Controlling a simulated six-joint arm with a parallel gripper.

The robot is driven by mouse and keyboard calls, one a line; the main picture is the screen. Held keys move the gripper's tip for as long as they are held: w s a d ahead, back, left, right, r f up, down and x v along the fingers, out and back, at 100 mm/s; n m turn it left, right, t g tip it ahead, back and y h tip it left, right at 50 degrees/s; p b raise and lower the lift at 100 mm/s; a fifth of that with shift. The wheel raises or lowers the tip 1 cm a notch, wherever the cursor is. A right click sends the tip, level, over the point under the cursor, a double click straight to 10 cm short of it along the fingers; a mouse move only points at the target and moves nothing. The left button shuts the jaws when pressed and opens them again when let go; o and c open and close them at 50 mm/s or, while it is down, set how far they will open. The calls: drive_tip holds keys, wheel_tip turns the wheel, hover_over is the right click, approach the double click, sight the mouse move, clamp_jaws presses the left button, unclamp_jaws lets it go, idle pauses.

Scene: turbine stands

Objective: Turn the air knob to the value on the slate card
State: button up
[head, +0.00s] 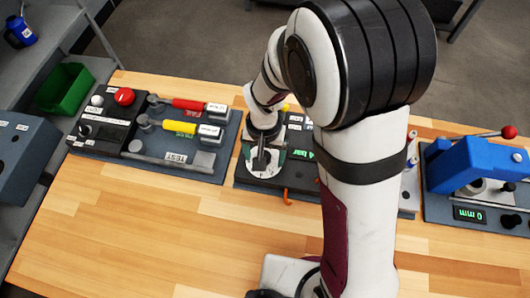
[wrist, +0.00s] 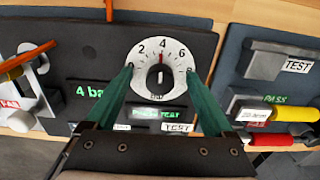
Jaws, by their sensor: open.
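The air knob (wrist: 160,80) is a dark round knob in the middle of a white dial marked 2, 4 and 6 in the wrist view. A red mark on the dial stands near the 4. A green display (wrist: 90,91) beside it reads 4 and part of a unit. My gripper (wrist: 160,70) is open, with its green fingers to either side of the knob; I cannot tell whether they touch it. In the head view my gripper (head: 263,160) is over the middle panel and hides the knob. I cannot make out the slate card.
An orange-red lever (wrist: 25,60) stands to the left of the dial in the wrist view. A panel with red and yellow handles (head: 180,127) is at the left in the head view, and a blue press (head: 475,165) at the right. The front of the wooden bench is clear.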

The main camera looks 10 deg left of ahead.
drive_tip(key=shift+r, duration=2.55)
drive_tip(key=shift+d+r, duration=0.2)
drive_tip(key=s+d+r+m+y, duration=0.1)
drive_tip(key=s+d+r+m, duration=0.1)
drive_tip(key=s+d+r, duration=0.3)
drive_tip(key=s+d+r+m, duration=0.3)
drive_tip(key=s+d+r, duration=0.2)
drive_tip(key=s, duration=0.5)
drive_tip(key=d, duration=0.2)
drive_tip(key=shift+s+d+r+m+y, duration=0.2)
drive_tip(key=shift+d+r+m+y, duration=0.1)
drive_tip(key=shift+d+r+y, duration=0.1)
